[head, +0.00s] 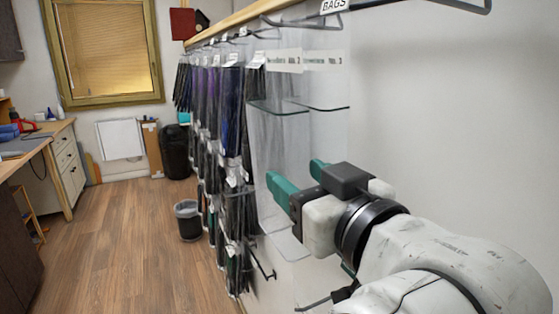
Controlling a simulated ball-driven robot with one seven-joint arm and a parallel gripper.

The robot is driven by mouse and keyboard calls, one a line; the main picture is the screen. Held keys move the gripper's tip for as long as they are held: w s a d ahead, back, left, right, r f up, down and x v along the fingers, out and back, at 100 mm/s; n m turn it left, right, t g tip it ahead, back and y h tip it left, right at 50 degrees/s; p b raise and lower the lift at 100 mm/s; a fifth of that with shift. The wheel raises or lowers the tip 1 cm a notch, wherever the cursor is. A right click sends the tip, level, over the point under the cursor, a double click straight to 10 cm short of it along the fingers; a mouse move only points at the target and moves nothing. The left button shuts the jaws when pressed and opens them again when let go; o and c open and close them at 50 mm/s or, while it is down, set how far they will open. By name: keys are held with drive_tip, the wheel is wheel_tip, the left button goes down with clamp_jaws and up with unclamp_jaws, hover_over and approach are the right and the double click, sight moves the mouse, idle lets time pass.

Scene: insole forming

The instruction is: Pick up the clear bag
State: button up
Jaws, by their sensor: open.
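Clear bags (281,95) hang from a wall hook under a "BAGS" label (334,5) at the upper middle of the head view. My gripper (293,177) has teal fingers and reaches in from the lower right. Its fingers are apart and empty, in front of or beside the lower part of the hanging bags. I cannot tell whether they touch the bags.
Dark and purple packaged items (215,110) hang in rows on the wall left of the bags. Bare hooks (262,262) stick out below. A small bin (188,222) stands on the wooden floor (120,245), which is open to the left. A workbench (45,135) stands at far left.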

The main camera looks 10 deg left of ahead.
drive_tip(key=shift+f+p+x, duration=0.2)
drive_tip(key=shift+p+x, duration=0.65)
drive_tip(key=shift+x, duration=2.45)
drive_tip(key=shift+d, duration=0.15)
drive_tip(key=shift+c, duration=0.3)
drive_tip(key=c, duration=0.7)
drive_tip(key=shift+o, duration=0.2)
drive_tip(key=shift+r, duration=0.1)
